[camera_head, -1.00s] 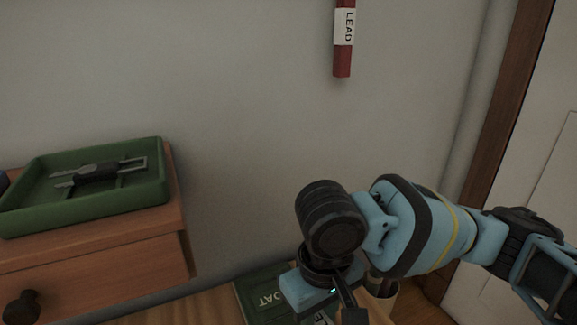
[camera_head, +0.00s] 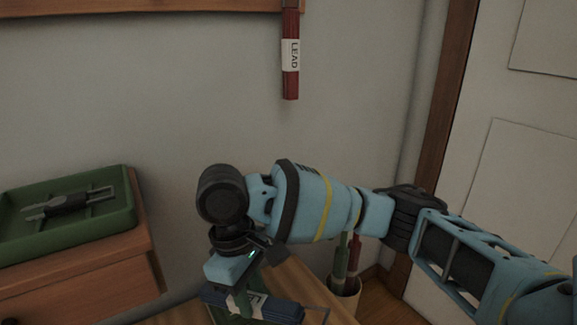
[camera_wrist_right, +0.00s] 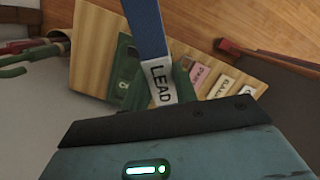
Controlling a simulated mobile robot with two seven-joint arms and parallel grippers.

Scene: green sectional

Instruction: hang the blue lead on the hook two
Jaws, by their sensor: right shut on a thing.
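My right gripper (camera_head: 242,292) is low in the middle of the head view, shut on the blue lead (camera_head: 270,308). The lead shows as a folded dark blue bundle below the wrist. In the right wrist view the lead is a blue strap (camera_wrist_right: 148,28) with a white LEAD label (camera_wrist_right: 161,82) close to the gripper's edge. A red lead (camera_head: 290,85) with a similar label hangs on the wall from a wooden rail (camera_head: 140,10) at the top. Hook two cannot be made out. My left gripper is out of view.
A green tray (camera_head: 122,218) with a dark tool stands on a wooden drawer unit (camera_head: 100,265) at left. A pot (camera_head: 346,296) with red and green sticks stands behind my right arm. A door (camera_head: 520,190) is at right.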

